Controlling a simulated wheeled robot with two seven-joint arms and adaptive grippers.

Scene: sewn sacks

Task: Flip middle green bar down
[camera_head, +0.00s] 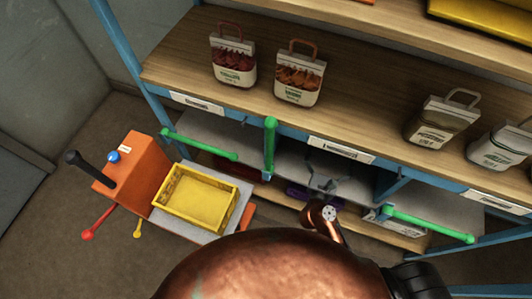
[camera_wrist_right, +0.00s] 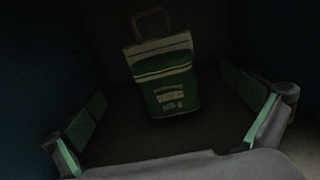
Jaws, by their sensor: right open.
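The middle green bar (camera_head: 270,146) stands upright at the front of the shelf's lower level in the head view. The left green bar (camera_head: 205,146) and the right green bar (camera_head: 430,224) lie along the shelf front. My right gripper (camera_wrist_right: 165,102) is open, with its green-padded fingers wide apart in the wrist view. A dim green and white bag (camera_wrist_right: 162,80) with a handle stands ahead, between the fingers and not gripped. In the head view my copper-coloured arm covers the bottom centre, and the right gripper cannot be made out clearly. My left gripper is not in view.
Several paper bags, including a red-brown one (camera_head: 233,58), stand on the wooden shelf (camera_head: 370,110) above the bars. An orange cart (camera_head: 143,170) with a yellow crate (camera_head: 161,196) is at the left. A blue post (camera_head: 122,45) edges the shelf.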

